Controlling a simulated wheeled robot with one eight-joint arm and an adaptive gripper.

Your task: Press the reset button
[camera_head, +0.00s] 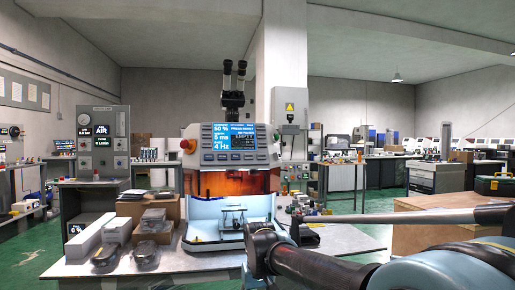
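A white benchtop machine (205,179) stands on the table near the middle of the view. Its sloped top panel has a lit blue display (234,136) and a row of small buttons (228,157) below it. A red knob-like button (187,145) sits at the panel's left edge. No label reading reset is legible, so I cannot tell which one is the reset button. My arm enters from the lower right, and its dark parts are in front of the machine's lower right side, below the panel. I cannot make out my gripper's fingers or any hold.
Dark packaged items (147,255), a brown carton (152,210) and white boxes (91,236) crowd the table (205,262) left of the machine. A binocular eyepiece unit (233,88) rises behind the panel. A grey instrument cabinet (103,145) stands farther left. Small parts lie right of the machine.

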